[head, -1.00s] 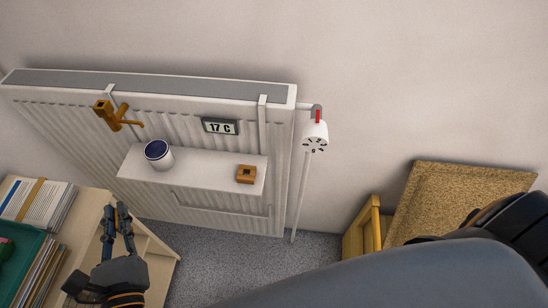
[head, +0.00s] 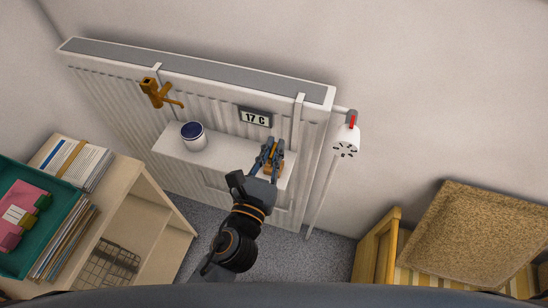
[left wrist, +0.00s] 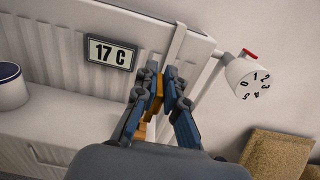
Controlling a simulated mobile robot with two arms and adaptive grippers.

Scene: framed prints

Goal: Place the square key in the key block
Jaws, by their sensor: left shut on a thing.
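My left gripper (head: 268,150) is over the right end of the white radiator shelf, shut on a small orange-brown wooden block (head: 272,171). The fingers hide much of the block. In the left wrist view, the fingers (left wrist: 160,80) stand on both sides of an orange-brown piece (left wrist: 155,98), with lighter wood showing below. I cannot tell whether the block still rests on the shelf. A brass-coloured piece with a square socket and side handle (head: 156,93) hangs on the radiator's upper left. My right gripper is not in view.
A dark-topped white tin (head: 193,136) stands on the shelf's left. A "17 C" display (head: 256,117) and a white valve (head: 346,139) are near the gripper. A wooden cabinet (head: 150,185) with a green tray (head: 62,240) stands at left, a cork-like board (head: 470,235) at right.

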